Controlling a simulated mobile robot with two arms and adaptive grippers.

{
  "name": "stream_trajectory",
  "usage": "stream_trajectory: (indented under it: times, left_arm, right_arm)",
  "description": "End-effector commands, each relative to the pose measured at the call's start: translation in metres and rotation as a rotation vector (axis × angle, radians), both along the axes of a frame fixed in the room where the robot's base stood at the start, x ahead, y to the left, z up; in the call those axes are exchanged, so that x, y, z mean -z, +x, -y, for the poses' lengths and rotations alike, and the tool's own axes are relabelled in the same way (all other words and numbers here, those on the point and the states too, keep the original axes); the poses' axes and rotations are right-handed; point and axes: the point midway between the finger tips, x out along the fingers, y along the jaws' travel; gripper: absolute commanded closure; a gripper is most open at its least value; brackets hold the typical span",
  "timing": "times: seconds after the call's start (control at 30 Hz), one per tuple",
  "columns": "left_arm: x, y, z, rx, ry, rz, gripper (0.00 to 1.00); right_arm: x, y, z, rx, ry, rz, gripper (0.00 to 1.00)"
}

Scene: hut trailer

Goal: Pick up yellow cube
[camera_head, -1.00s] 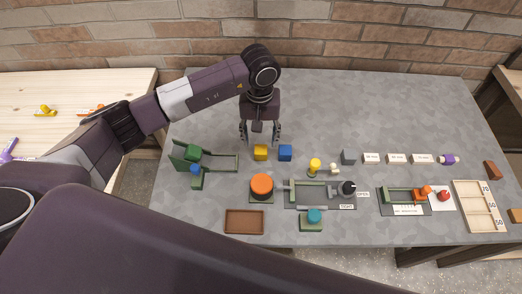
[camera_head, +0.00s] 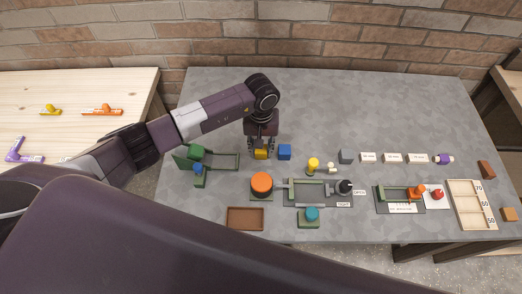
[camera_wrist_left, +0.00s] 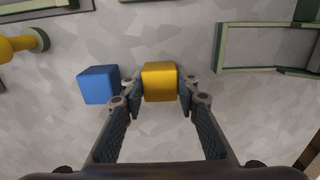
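The yellow cube (camera_head: 261,154) sits on the grey table, left of the blue cube (camera_head: 285,152). My left gripper (camera_head: 262,148) points down over the yellow cube, with its fingers on both sides of it. In the left wrist view the yellow cube (camera_wrist_left: 160,82) is between the fingertips (camera_wrist_left: 160,92), which appear to touch its sides. The blue cube (camera_wrist_left: 98,85) is just outside the left-hand finger there. The gripper hides part of the yellow cube in the head view. My right gripper is not in view.
A green-framed fixture (camera_head: 222,154) stands left of the cubes. A yellow knob (camera_head: 313,164) is right of the blue cube, and an orange round knob (camera_head: 262,182) is in front. A brown tray (camera_head: 245,230) lies near the front edge. The back of the table is clear.

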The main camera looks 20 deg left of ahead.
Motion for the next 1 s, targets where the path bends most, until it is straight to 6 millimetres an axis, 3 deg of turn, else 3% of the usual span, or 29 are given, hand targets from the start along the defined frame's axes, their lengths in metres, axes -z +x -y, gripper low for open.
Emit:
stream_trajectory:
  times: [0.13,0.57,0.77,1.0]
  left_arm:
    - [0.0,0.0,0.0,0.0,0.0,0.0,0.88]
    - [-0.012,0.002,0.0,0.001,0.0,0.004,0.88]
    - [-0.05,0.003,-0.001,0.002,0.001,0.009,0.88]
    - [-0.122,0.003,-0.001,0.001,0.002,0.009,0.88]
  right_arm:
    - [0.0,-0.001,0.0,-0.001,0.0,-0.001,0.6]
    - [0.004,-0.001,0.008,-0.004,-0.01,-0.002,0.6]
    - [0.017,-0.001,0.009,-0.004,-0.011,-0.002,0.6]
    - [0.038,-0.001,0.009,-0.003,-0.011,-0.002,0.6]
